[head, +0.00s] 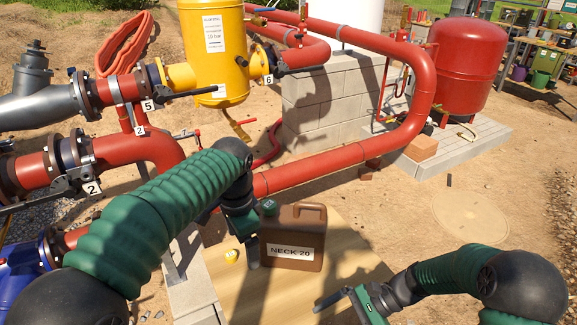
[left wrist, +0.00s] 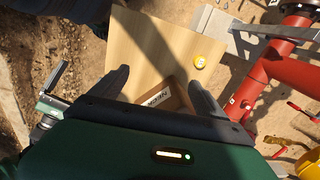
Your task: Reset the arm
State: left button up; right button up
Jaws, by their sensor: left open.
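My left arm comes in from the left, and its gripper (head: 250,252) points down beside the left side of a brown jug (head: 308,232) labelled "NECK 20". In the left wrist view the two fingers of my left gripper (left wrist: 160,88) stand wide apart with nothing pinched between them. Part of the jug (left wrist: 172,98) and its label show low between the fingers, partly hidden by the gripper body. My right gripper (head: 342,298) is at the lower right, apart from the jug, with one finger pointing left; its opening is unclear.
The jug stands on a light wooden board (head: 235,290), with a yellow round cap (head: 231,256) left of it. Red pipes (head: 330,165) run behind. A yellow tank (head: 215,50), a red tank (head: 465,65) and a block wall (head: 325,105) stand farther back. Open sand lies to the right.

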pick_arm(q)
jog(key=s+a+f+n+p, duration=0.1)
jog(key=s+a+f+n, duration=0.2)
jog(key=s, duration=0.3)
jog(key=s+a+f+n+t+p, duration=0.1)
jog(key=s+a+f+n+p, duration=0.1)
jog(key=s, duration=0.4)
jog(key=s+a+f+n+p, duration=0.2)
jog(key=s+a+f+n, duration=0.2)
jog(key=s+f+n, duration=0.1)
jog(key=shift+s+a+n+t, duration=0.25)
jog(key=shift+s+n+t, duration=0.05)
jog(key=shift+s+n, duration=0.5)
pick_arm(e)
jog(key=s+d+r+n+t+h, duration=0.5)
jog(key=s+d+r+n+h, duration=0.2)
jog(key=n, duration=0.6)
notch_tip(320, 180, up, 2)
jog(key=d+h, duration=0.2)
jog(key=h, duration=0.1)
jog(key=shift+r, duration=0.15)
pick_arm(q)
jog(key=shift+w, duration=0.1)
pick_arm(e)
jog(key=shift+a, duration=0.1)
